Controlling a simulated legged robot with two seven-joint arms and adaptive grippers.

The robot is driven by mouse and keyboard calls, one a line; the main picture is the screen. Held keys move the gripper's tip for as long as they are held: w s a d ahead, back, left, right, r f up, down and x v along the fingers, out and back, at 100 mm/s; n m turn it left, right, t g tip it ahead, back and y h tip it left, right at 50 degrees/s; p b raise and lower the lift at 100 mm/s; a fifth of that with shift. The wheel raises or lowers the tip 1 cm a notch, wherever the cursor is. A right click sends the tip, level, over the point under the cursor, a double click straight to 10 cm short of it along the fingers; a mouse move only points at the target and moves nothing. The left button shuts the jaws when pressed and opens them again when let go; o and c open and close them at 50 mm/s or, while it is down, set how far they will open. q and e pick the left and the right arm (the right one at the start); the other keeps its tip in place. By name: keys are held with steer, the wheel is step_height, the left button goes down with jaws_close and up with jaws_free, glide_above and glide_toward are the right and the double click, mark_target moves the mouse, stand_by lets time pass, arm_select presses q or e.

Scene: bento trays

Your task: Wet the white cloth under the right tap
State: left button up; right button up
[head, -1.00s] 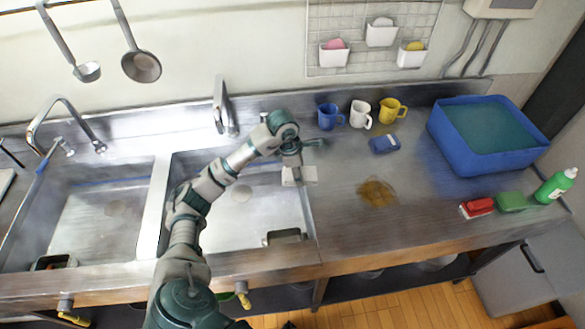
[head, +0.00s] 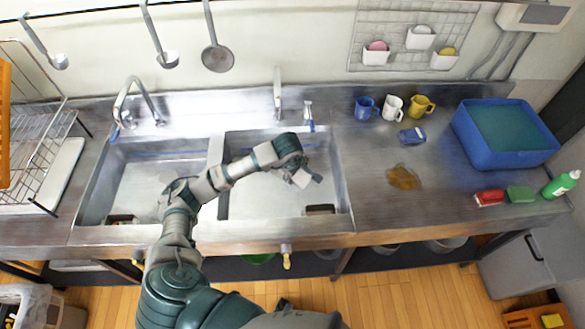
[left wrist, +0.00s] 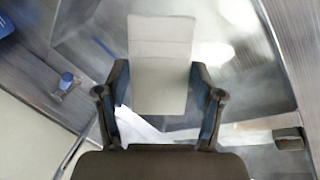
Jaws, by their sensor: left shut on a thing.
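My left gripper (head: 303,168) is shut on the white cloth (head: 301,179) and holds it over the right basin (head: 262,199). In the left wrist view the cloth (left wrist: 160,62) stands out flat between the two fingers (left wrist: 160,105), with a loose white fold below it. The right tap (head: 278,92) rises behind the right basin, back and left of the cloth. A small blue-marked fitting (head: 309,115) stands just right of that tap. The gripper's fingertips are partly hidden in the head view. My right gripper is out of view.
The left basin (head: 150,190) has its own tap (head: 140,100). The right counter holds mugs (head: 392,106), a blue item (head: 412,136), a brown stain (head: 404,178), a blue tub (head: 500,155), a red brush (head: 489,197), a green sponge (head: 520,194) and a green bottle (head: 561,184).

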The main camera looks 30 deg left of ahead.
arm_select(q)
steer(key=shift+w+a+f, duration=0.25)
steer(key=shift+w+a, duration=0.15)
steer(key=shift+w, duration=0.2)
steer(key=w+a+f+b, duration=0.2)
steer(key=w+a+b, duration=0.3)
steer(key=w+a, duration=0.3)
steer(key=shift+w+f+b, duration=0.15)
steer(key=shift+w+b, duration=0.2)
steer(key=shift+w, duration=0.3)
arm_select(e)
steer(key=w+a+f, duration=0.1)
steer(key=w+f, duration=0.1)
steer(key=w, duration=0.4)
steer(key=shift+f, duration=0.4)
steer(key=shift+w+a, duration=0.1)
arm_select(q)
steer(key=shift+s, duration=0.1)
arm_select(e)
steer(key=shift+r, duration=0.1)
arm_select(q)
steer(key=s+d+p, duration=0.2)
steer(key=s+d, duration=0.3)
steer(key=s, duration=0.1)
steer(key=shift+p, duration=0.4)
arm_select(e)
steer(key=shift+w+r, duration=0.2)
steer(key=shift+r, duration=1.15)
arm_select(q)
steer(key=shift+d, duration=0.1)
